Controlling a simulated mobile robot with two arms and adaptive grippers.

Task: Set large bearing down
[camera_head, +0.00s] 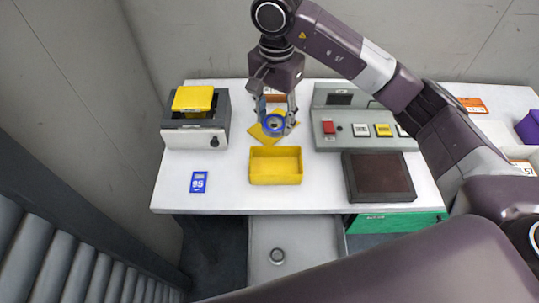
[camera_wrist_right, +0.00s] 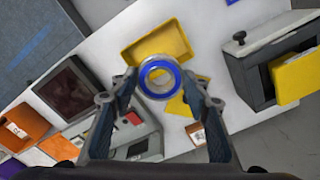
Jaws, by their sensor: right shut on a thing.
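The large bearing (camera_head: 274,124) is a ring with a blue band and a metal inner part. My right gripper (camera_head: 275,118) is shut on it and holds it above the white table, behind the yellow tray. In the right wrist view the bearing (camera_wrist_right: 159,77) sits between the two fingertips of the gripper (camera_wrist_right: 160,90). The empty yellow tray (camera_head: 275,178) also shows in the wrist view (camera_wrist_right: 160,38). A yellow sheet (camera_head: 262,135) lies on the table below and behind the bearing. My left gripper is not in view.
A device with a yellow top (camera_head: 194,99) stands at the left. A control panel (camera_head: 365,129) and a dark flat plate (camera_head: 378,177) are at the right. A blue card marked 95 (camera_head: 198,182) lies front left. A small ring (camera_head: 277,256) lies on a lower grey surface.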

